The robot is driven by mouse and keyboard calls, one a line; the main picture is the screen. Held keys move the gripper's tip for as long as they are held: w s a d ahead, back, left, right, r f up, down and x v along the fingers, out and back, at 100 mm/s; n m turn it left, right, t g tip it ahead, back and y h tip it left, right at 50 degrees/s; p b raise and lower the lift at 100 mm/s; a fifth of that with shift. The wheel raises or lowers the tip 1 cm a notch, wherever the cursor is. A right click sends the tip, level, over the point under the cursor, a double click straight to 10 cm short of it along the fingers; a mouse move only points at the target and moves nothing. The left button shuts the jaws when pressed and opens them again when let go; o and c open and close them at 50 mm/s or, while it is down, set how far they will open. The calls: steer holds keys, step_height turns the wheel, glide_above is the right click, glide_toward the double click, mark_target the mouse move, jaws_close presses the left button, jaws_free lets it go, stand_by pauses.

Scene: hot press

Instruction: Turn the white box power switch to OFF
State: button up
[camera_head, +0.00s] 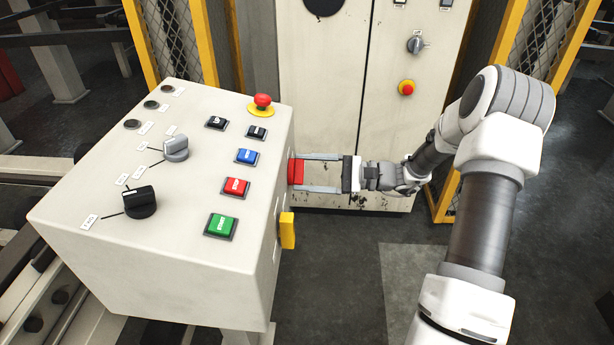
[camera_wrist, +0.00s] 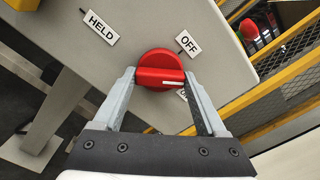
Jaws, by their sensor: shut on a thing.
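The white control box (camera_head: 150,245) stands at the left in the head view. Its red power switch (camera_head: 297,172) is on its right side face. In the wrist view the red knob (camera_wrist: 158,64) has a raised grip bar with a white mark pointing right. An OFF label (camera_wrist: 188,43) is above and right of the knob; the mark does not point at it. Another label (camera_wrist: 182,94), partly hidden by the right finger, is nearer the mark. My gripper (camera_wrist: 160,78) is shut on the knob, one finger on either side; in the head view (camera_head: 305,173) it reaches in from the right.
A HELD label (camera_wrist: 99,27) is at upper left in the wrist view. A yellow handle-like part (camera_head: 287,230) sticks out below the red switch. Buttons and black and grey knobs cover the box top. A tall white cabinet (camera_head: 325,90) and yellow-framed fences (camera_head: 510,40) stand behind.

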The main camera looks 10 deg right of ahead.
steer(key=shift+a+n+b, duration=0.15)
steer(key=shift+n+b, duration=2.6)
steer(key=shift+n, duration=2.15)
steer(key=o, duration=1.3)
steer(key=p+v, duration=0.3)
steer(key=v, duration=1.4)
steer(key=shift+d+p, duration=0.2)
steer(key=shift+p, duration=0.15)
steer(key=shift+r, duration=0.1)
